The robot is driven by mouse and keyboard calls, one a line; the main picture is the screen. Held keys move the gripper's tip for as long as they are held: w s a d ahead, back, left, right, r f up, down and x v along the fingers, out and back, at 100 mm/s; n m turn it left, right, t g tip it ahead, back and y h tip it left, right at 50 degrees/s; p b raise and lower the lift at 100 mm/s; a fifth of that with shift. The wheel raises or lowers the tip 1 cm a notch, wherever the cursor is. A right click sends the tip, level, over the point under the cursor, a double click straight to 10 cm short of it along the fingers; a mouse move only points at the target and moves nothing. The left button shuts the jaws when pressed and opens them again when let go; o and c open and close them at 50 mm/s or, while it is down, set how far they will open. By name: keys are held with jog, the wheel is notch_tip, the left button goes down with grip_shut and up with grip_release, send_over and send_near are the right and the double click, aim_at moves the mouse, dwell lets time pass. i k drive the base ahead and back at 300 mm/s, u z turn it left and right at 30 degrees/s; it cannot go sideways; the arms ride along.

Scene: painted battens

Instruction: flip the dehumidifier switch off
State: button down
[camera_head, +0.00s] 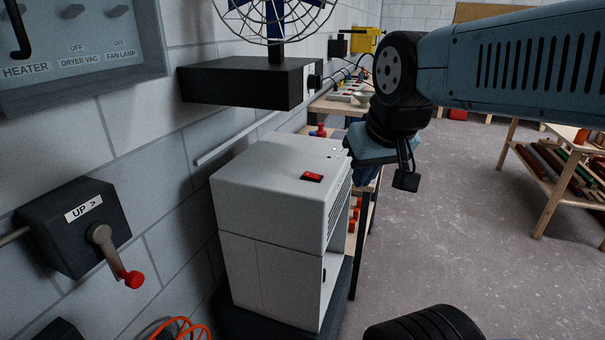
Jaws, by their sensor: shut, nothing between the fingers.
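The dehumidifier appears to be the white box-shaped unit (262,195) standing on a dark base beside the wall. Its red rocker switch (312,177) sits in a dark frame on the top face, near the right edge. The switch is too small to tell which side is pressed. My gripper (367,158) hangs from my arm just beyond the right rear edge of the unit, to the right of and behind the switch. It is shut and holds nothing. Its fingertips are mostly hidden by the hand and the unit, and I cannot tell whether it touches the unit.
A caged fan on a black box (252,83) juts from the wall above the unit. A lever box (74,226) marked "UP" with a red-tipped handle is at left. A labelled switch panel (80,50) is upper left. A bench stands behind; open floor (460,230) lies right.

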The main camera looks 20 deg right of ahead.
aim_at(308, 175)
jog(key=u, duration=1.4)
jog(key=k, duration=1.1)
jog(key=z, duration=1.35)
jog(key=i, duration=1)
